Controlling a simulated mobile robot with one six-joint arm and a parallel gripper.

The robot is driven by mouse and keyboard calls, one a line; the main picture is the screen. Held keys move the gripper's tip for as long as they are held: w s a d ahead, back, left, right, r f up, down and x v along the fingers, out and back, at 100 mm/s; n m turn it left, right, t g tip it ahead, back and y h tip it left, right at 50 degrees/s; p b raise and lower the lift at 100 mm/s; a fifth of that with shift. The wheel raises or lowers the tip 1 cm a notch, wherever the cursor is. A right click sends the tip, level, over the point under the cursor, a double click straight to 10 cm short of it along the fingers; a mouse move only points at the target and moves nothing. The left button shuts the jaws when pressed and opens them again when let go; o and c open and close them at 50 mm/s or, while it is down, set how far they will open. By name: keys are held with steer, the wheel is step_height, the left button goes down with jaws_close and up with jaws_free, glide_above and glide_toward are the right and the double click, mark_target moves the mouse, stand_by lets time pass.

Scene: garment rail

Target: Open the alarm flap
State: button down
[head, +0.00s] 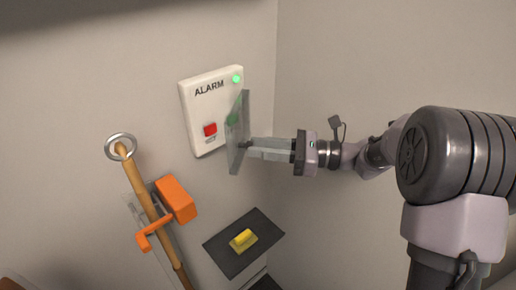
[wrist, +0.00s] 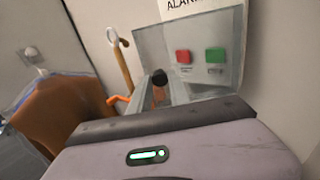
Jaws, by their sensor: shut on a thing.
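The white alarm box (head: 201,131) is on the wall, with the word ALARM, a green light (head: 237,79) and a red button (head: 210,129). Its clear flap (head: 237,145) stands swung out from the box at its right side. My gripper (head: 248,146) is shut on the flap's small dark knob, reaching in from the right. In the wrist view the dark knob (wrist: 159,78) shows at my fingertips. A red button (wrist: 183,56) and a green button (wrist: 215,55) show through the clear flap (wrist: 200,38).
A wooden pole with a metal ring (head: 120,146) hangs in an orange holder (head: 175,199) at lower left. A dark panel (head: 263,228) with a yellow handle (head: 242,239) is below the box. A brown garment (wrist: 62,118) hangs at left in the wrist view.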

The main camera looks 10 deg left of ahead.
steer(key=c, duration=1.2)
jaws_free()
steer(key=shift+r, duration=0.1)
step_height(320, 180, up, 3)
steer(key=shift+f, duration=0.15)
steer(key=s+d+r, duration=0.1)
steer(key=s+d, duration=0.2)
steer(key=s, duration=0.4)
steer(key=s+d+r, duration=0.1)
steer(key=s+d, duration=0.2)
steer(key=s, duration=0.5)
steer(key=shift+w, duration=0.1)
